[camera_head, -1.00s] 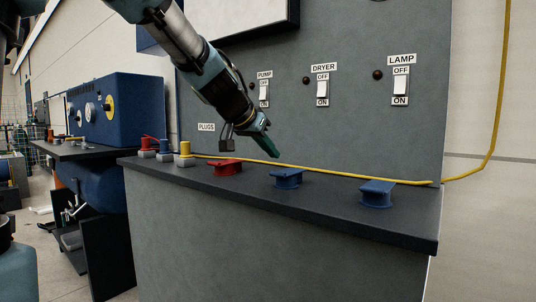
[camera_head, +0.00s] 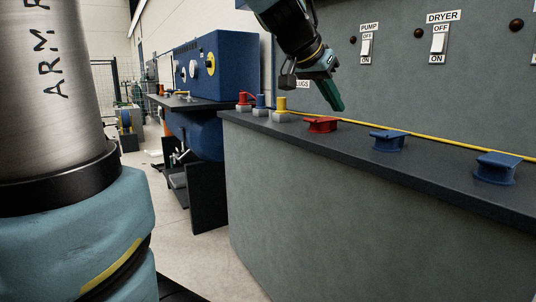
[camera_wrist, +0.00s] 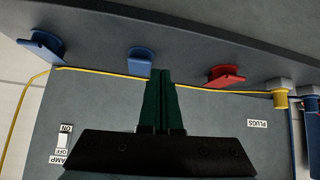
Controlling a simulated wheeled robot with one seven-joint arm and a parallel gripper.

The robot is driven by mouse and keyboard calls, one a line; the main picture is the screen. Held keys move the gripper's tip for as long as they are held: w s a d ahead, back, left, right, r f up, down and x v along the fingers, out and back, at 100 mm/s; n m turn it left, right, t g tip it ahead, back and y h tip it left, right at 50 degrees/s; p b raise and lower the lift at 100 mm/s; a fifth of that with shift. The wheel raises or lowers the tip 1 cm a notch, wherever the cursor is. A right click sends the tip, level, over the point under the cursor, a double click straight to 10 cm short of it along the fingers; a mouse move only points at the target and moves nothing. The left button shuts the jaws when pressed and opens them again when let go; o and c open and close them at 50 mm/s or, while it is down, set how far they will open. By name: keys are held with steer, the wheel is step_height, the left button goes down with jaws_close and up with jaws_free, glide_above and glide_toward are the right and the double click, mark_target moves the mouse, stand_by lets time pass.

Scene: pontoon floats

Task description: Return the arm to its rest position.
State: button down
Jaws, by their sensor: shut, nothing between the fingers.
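My gripper (camera_head: 332,95) is shut and empty, with its green fingers pointing down over the back of the dark counter (camera_head: 350,155). In the head view it hangs above the red socket (camera_head: 320,125), apart from it. In the wrist view the gripper's shut fingers (camera_wrist: 165,72) show side by side, between a blue socket (camera_wrist: 139,62) and the red socket (camera_wrist: 226,76). My arm reaches in from the top of the head view. Part of my own body fills the left side of that view.
Two blue sockets (camera_head: 388,141) (camera_head: 495,168) stand on the counter. Blue, red and yellow plugs (camera_head: 280,106) stand at its left end. A yellow cable (camera_head: 440,146) runs along the back. The panel (camera_head: 400,75) carries PUMP and DRYER switches. Open floor (camera_head: 190,245) lies left of the counter.

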steer(key=a+f+n+g+y, duration=0.1)
steer(key=a+f+n+y, duration=0.35)
steer(key=a+f, duration=0.9)
steer(key=s+a+f+n+g+y, duration=0.1)
steer(key=s+a+f+n, duration=0.1)
steer(key=s+a+f, duration=0.35)
steer(key=s+a+f+n+g+y, duration=0.1)
steer(key=s+a+f+n+y, duration=0.15)
steer(key=a+f, duration=0.5)
step_height(320, 180, up, 16)
steer(key=d+h+p, duration=0.1)
steer(key=p, duration=1.6)
steer(key=shift+w+d+f, duration=0.2)
steer(key=shift+w+d, duration=0.05)
steer(key=shift+d, duration=0.1)
